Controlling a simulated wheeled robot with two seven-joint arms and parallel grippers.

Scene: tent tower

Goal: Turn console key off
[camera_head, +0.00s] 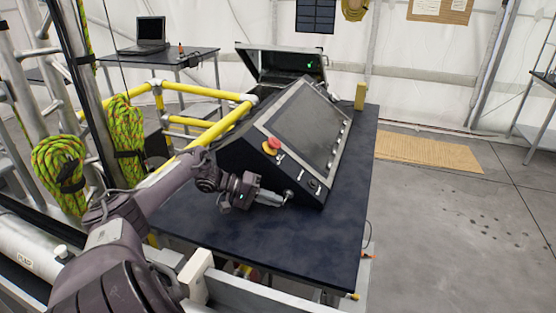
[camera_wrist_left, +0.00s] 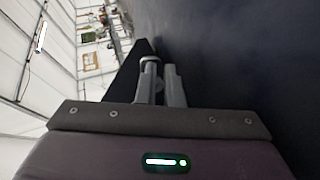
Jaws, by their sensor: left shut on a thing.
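The console (camera_head: 235,153) is a black sloped box with a large dark screen (camera_head: 308,127), standing on a dark table. A red mushroom button (camera_head: 271,146) on a yellow base sits on its near panel. My left gripper (camera_head: 287,196) is at the lower front of the console, below the red button. Its fingers (camera_wrist_left: 162,82) are close together and shut on a small metallic part, which seems to be the console key (camera_wrist_left: 150,62). The fingers mostly hide the key, so its turn angle cannot be told. My right gripper is not in view.
Yellow rails (camera_head: 195,88) and green rope coils (camera_head: 122,125) stand to the left of the console. An open case (camera_head: 285,62) lies behind it. The dark table top (camera_head: 350,215) is clear at the front and right. A laptop (camera_head: 150,36) stands on a far table.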

